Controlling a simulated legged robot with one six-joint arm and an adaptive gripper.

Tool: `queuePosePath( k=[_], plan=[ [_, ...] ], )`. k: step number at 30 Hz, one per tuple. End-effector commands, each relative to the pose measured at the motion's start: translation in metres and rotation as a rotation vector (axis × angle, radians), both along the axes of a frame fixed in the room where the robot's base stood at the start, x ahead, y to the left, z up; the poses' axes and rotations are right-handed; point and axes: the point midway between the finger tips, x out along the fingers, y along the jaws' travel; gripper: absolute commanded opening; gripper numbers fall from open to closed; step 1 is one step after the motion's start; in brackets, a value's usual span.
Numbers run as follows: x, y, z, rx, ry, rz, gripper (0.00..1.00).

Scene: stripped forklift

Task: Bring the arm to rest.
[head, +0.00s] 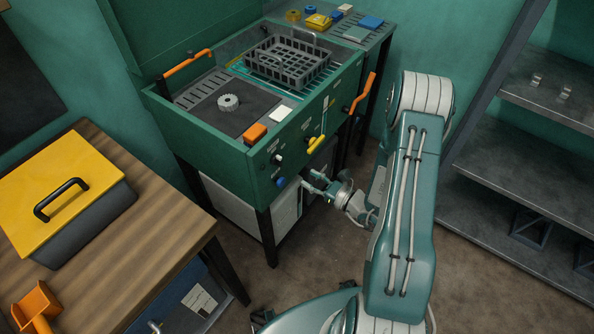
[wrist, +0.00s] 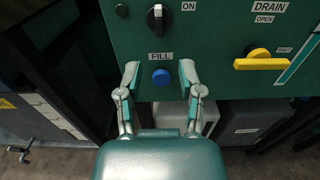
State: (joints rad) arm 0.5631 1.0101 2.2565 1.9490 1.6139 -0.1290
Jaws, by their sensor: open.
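My gripper (head: 318,184) is in front of the green washing station's front panel, near its lower edge. In the wrist view my gripper (wrist: 160,82) is open and empty, its two fingers on either side of the blue FILL button (wrist: 161,77). The button also shows in the head view (head: 281,182), left of the gripper. I cannot tell whether the fingertips touch the panel. My arm (head: 402,215) is bent, with its elbow high and its forearm reaching left toward the panel.
The green station (head: 262,158) holds a grey basket (head: 322,72) and a gear (head: 228,103). A yellow drain handle (wrist: 258,60) is right of the button. A wooden table (head: 160,215) with a yellow-lidded box (head: 50,180) stands left. Metal shelves (head: 520,200) stand right. Floor between is open.

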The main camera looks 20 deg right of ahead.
Motion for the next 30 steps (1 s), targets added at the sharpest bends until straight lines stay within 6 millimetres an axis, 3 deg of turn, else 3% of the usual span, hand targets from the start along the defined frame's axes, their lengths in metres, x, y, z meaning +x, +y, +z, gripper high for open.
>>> queuePosePath(
  k=[6,23,26,30],
  plan=[
    [-0.016,-0.012,-0.001,-0.001,0.001,-0.001,0.49],
    [-0.017,-0.012,0.000,-0.001,0.000,0.002,0.49],
    [-0.016,-0.007,0.008,-0.016,-0.011,0.034,0.49],
    [-0.017,0.017,0.042,-0.086,-0.061,0.189,0.49]
  ],
)
